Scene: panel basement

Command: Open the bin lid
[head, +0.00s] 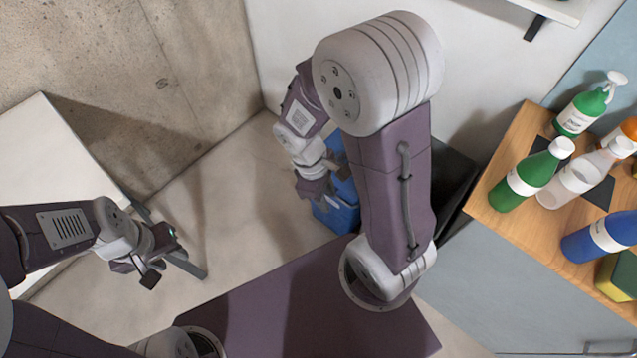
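A blue bin (340,218) stands on the floor near the back corner, mostly hidden behind my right arm. Parts of its blue top and front show, but I cannot tell how its lid sits. My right gripper (318,192) hangs over the left side of the bin in this view. Its fingers are small and overlapped, so I cannot tell whether it touches the bin or is open. My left gripper (137,274) is far to the left of the bin, with its two dark fingers apart and nothing between them.
A wooden-topped cabinet (510,215) with several bottles stands at right. A dark object (455,182) sits between it and my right arm. A white surface (45,165) is at left.

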